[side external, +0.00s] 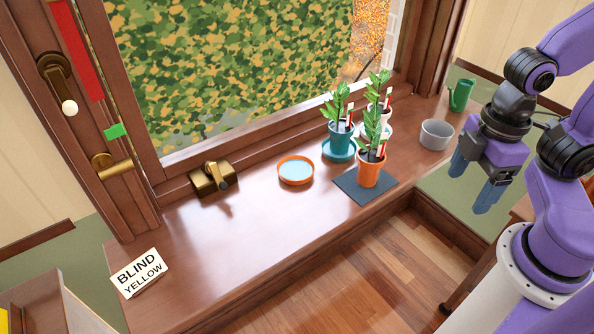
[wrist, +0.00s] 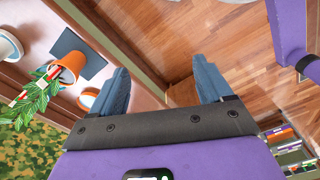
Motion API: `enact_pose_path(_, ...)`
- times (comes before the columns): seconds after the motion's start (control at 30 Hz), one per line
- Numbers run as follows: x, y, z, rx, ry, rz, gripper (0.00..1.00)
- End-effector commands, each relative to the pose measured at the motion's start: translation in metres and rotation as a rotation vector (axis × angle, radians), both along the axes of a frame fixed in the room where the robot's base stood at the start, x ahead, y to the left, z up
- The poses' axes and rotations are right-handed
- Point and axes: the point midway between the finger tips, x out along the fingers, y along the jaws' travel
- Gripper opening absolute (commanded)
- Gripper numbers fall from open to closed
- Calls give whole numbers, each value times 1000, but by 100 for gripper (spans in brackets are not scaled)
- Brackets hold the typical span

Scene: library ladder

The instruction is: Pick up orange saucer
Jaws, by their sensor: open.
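The orange saucer (side external: 296,170) lies alone on the brown window sill, left of the potted plants; its inside looks pale blue. In the wrist view an orange-rimmed round thing (wrist: 88,100) shows partly behind my left finger, and I cannot tell for sure that it is the saucer. My gripper (side external: 472,180) is open and empty, off the sill's right front edge, well to the right of the saucer. In the wrist view its two blue fingers (wrist: 162,85) are spread wide with floor between them.
An orange pot (side external: 369,172) with a plant stands on a dark mat (side external: 350,189), between gripper and saucer. A teal pot (side external: 340,140) and another plant stand behind. A grey bowl (side external: 436,134) and green watering can (side external: 460,95) are at right. The sill's left half is mostly clear, with a sign (side external: 139,273).

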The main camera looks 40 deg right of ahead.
Motion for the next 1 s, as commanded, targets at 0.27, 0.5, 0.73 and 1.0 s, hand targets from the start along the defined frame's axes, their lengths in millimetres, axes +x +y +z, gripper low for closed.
enact_pose_path(0.27, 0, 0, 0, 0, 0, 0, 34)
enact_pose_path(0.5, 6, -2, -4, -43, -10, 15, 34)
enact_pose_path(0.73, 51, -11, -28, -321, -96, 148, 34)
enact_pose_path(1.0, 120, -10, -55, -687, -235, 394, 34)
